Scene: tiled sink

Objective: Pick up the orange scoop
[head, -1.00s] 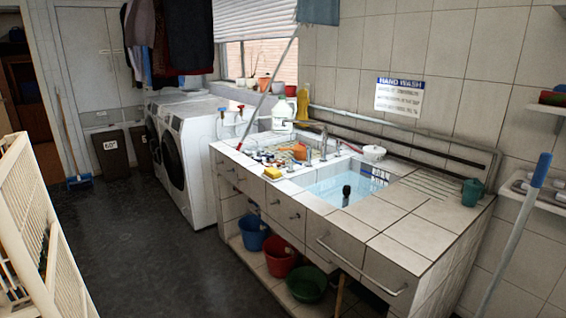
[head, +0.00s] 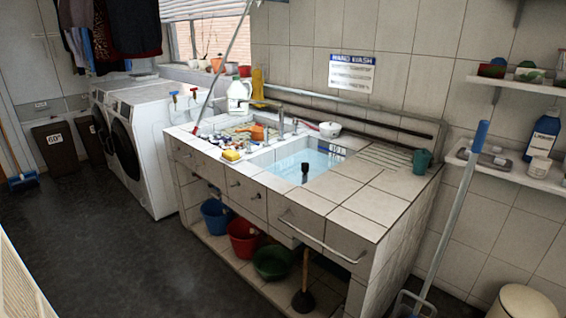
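A small orange thing (head: 257,132), which looks like the orange scoop, lies among small clutter at the left part of the tiled sink counter (head: 365,195), behind the yellow sponge (head: 231,156). It is small in the picture, so its exact shape is hard to tell. The water-filled basin (head: 312,165) is to its right, with a dark-handled thing (head: 305,172) standing in it. Neither of my grippers shows in the head view.
Washing machines (head: 140,140) stand left of the counter. Blue, red and green (head: 273,262) tubs and a plunger (head: 303,298) sit below it. A blue-topped pole (head: 455,205) leans at the right, near a bin (head: 524,303). Dark floor (head: 110,240) in front is open.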

